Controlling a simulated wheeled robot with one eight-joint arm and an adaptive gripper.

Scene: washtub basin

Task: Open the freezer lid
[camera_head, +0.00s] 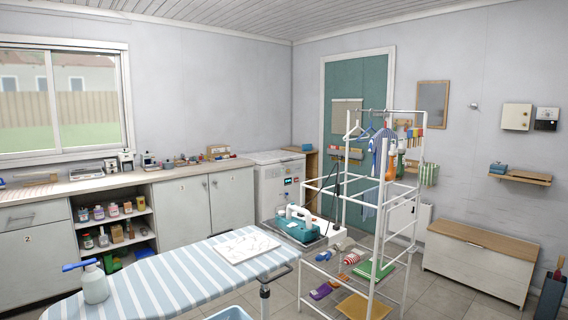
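A white box-shaped appliance (272,187), which looks like the freezer, stands against the back wall at the end of the counter. Its flat white lid (272,157) is down and level on top. Small marks or labels, one of them green, show on its front. The ironing board's iron and the white rack stand in front of it and hide its lower right part. My gripper and arm are not in this view.
A striped ironing board (165,280) with a spray bottle (95,283) fills the front left. A white rack (341,225) with hung clothes stands mid-room. A wood-topped chest (478,262) is at right. Floor (440,292) shows between rack and chest.

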